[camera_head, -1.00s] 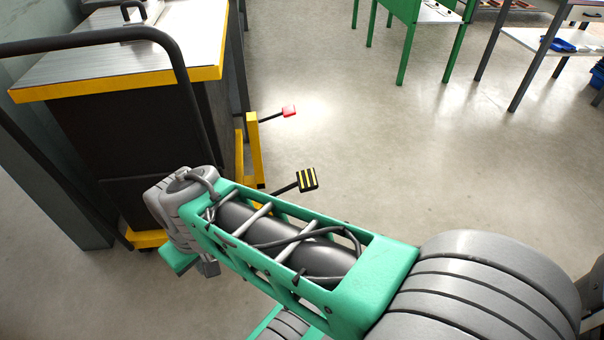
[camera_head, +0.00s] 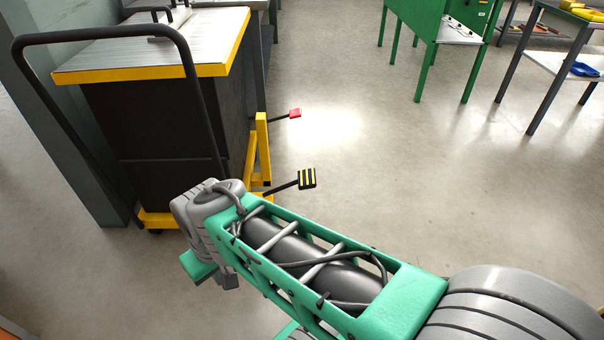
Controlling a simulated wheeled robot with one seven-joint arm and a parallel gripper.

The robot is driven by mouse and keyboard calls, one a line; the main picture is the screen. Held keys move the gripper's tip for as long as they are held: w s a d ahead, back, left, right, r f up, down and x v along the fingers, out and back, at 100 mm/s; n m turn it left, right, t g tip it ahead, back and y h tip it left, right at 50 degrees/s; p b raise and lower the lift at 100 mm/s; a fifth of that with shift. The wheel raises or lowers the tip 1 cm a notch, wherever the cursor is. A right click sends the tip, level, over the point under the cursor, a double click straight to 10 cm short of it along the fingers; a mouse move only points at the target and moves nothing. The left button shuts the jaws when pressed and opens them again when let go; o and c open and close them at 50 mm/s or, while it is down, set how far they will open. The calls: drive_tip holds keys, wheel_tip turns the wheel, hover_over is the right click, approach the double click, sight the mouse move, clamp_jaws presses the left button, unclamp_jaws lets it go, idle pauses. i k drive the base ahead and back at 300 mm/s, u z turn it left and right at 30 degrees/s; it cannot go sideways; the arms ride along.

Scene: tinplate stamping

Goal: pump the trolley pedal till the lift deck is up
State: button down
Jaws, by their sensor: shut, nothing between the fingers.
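The lift trolley has a deck (camera_head: 140,74) with a grey ribbed top and yellow edges, standing high on a tall dark body (camera_head: 180,125). A black push handle (camera_head: 105,34) arches in front of the deck. A pedal (camera_head: 307,178) with black and yellow stripes sticks out to the right from the yellow base frame (camera_head: 262,150). A smaller red pedal (camera_head: 295,113) sticks out farther back. My green and grey arm reaches left across the bottom of the view, nearer than the pedals. Its fingers cannot be seen.
Green tables (camera_head: 425,30) and a grey-legged table (camera_head: 540,60) with a blue tray (camera_head: 584,69) stand at the back right. The concrete floor (camera_head: 400,170) right of the pedals is clear. A grey post or cabinet (camera_head: 75,130) stands left behind the trolley.

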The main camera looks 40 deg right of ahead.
sight(307, 179)
drive_tip(key=u, duration=0.05)
drive_tip(key=i, duration=1)
